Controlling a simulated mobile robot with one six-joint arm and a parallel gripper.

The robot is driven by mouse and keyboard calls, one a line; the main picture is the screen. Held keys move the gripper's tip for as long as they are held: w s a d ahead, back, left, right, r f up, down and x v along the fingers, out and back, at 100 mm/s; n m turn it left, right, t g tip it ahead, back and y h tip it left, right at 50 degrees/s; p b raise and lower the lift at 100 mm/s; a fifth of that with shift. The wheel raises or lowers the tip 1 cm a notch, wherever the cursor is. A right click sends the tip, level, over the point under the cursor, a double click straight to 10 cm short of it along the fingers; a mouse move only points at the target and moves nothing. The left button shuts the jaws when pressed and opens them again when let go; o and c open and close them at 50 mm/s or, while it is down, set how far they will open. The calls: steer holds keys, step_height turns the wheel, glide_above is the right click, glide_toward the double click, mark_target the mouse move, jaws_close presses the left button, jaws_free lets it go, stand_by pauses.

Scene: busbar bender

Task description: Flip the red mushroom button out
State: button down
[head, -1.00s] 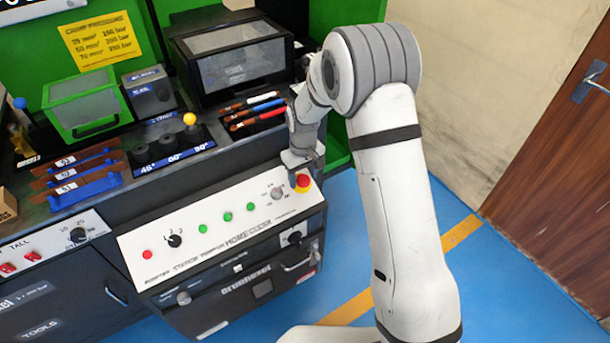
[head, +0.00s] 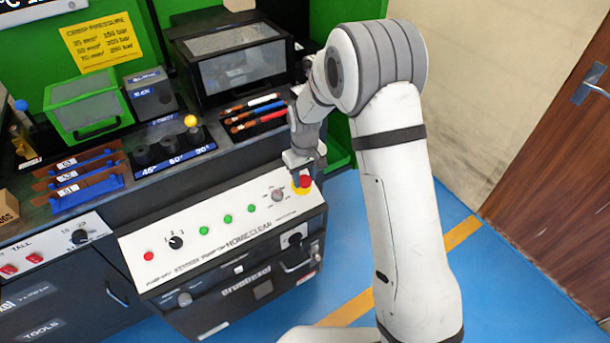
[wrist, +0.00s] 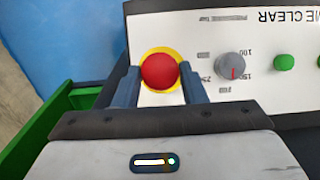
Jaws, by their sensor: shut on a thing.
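The red mushroom button (head: 305,181) sits on a yellow ring at the right end of the white control panel (head: 219,237). It also shows in the wrist view (wrist: 160,71), round and red, between the two fingers. My gripper (head: 302,176) is at the button from above, in front of the panel. In the wrist view my gripper (wrist: 160,82) has one finger on each side of the button, shut on it. The contact points at the button's edge are partly hidden by the fingers.
A grey pressure knob (wrist: 232,66) lies just beside the right finger, with green buttons (wrist: 284,62) beyond it. Blue floor is free at the right.

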mark_target(305, 179)
steer(key=c, duration=1.1)
jaws_free()
steer(key=shift+d+r, duration=0.15)
steer(key=shift+r, duration=0.1)
steer(key=shift+o, duration=0.9)
steer(key=shift+f, duration=0.1)
step_height(305, 179, up, 8)
steer(key=shift+f+p, duration=0.1)
steer(key=shift+p, duration=0.3)
